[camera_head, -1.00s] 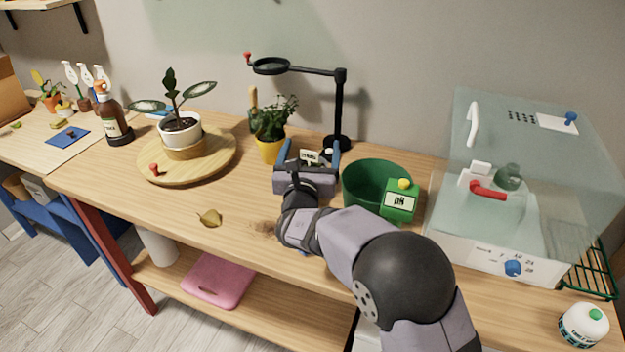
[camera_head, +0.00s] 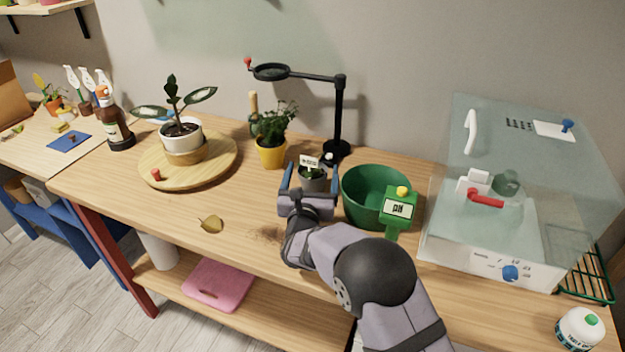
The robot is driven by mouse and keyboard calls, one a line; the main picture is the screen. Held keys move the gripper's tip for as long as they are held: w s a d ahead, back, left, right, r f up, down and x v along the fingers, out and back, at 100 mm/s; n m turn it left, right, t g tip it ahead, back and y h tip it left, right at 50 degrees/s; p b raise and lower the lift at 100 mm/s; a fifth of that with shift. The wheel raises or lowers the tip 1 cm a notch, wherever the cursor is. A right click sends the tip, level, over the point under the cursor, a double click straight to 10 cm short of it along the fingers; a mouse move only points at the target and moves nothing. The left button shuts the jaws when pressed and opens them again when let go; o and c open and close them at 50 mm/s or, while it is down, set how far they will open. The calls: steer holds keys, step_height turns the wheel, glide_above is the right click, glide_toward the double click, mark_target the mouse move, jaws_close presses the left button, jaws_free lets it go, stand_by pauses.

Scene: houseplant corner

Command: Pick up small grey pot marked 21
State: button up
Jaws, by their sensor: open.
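A small grey pot (camera_head: 313,182) with dark soil and a white label tag stands on the wooden bench, left of the green round pot. The writing on its tag is too small to read. My gripper (camera_head: 311,174) is open, with one blue-edged finger on each side of the grey pot. The palm hides the pot's lower part. I cannot tell whether either finger touches it.
The green round pot (camera_head: 360,190) and the green pH meter (camera_head: 398,210) are close on the right. A yellow pot (camera_head: 271,155) is just behind left, and a black magnifier stand (camera_head: 339,115) behind.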

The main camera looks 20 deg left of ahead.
steer(key=shift+w+a, duration=0.15)
steer(key=shift+w, duration=0.45)
steer(key=c, duration=1.2)
